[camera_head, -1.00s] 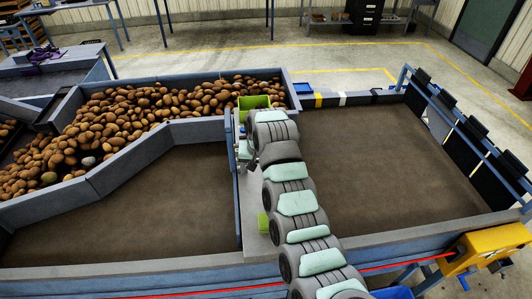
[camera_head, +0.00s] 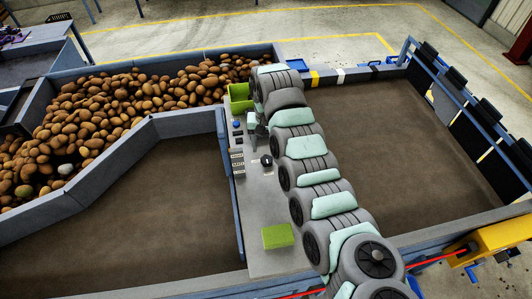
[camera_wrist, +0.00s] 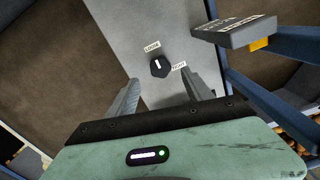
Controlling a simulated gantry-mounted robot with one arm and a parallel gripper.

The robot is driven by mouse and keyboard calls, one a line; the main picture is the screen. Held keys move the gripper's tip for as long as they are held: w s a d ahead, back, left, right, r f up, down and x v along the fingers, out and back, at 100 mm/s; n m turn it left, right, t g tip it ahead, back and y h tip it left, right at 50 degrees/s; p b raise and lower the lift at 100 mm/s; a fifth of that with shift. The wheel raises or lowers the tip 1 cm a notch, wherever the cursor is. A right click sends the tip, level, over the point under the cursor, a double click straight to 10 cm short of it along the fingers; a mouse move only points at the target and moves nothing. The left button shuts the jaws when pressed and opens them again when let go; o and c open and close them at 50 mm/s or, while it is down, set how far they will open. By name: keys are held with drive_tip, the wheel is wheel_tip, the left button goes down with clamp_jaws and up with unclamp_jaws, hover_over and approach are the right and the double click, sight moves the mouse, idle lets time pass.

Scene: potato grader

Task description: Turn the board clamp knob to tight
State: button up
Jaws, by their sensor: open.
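The board clamp knob (camera_wrist: 160,66) is a small black dial with a white pointer mark on a grey panel (camera_wrist: 130,25). In the wrist view the mark points up toward the LOOSE label (camera_wrist: 152,47); the TIGHT label (camera_wrist: 179,65) is on the right. My gripper (camera_wrist: 161,79) is open, with one finger on either side of the knob in the picture. It is not holding the knob. How high the fingertips are above the panel is hard to tell.
A grey labelled box (camera_wrist: 234,32) stands at the upper right in the wrist view. In the head view, a green bin (camera_head: 239,97) and a green block (camera_head: 278,236) are on the panel. Potatoes (camera_head: 120,115) fill the trough to the left.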

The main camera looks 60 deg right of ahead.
sight(267, 159)
drive_tip(key=shift+f+p, duration=0.55)
drive_tip(key=shift+f, duration=2.75)
drive_tip(key=shift+c, duration=0.5)
clamp_jaws()
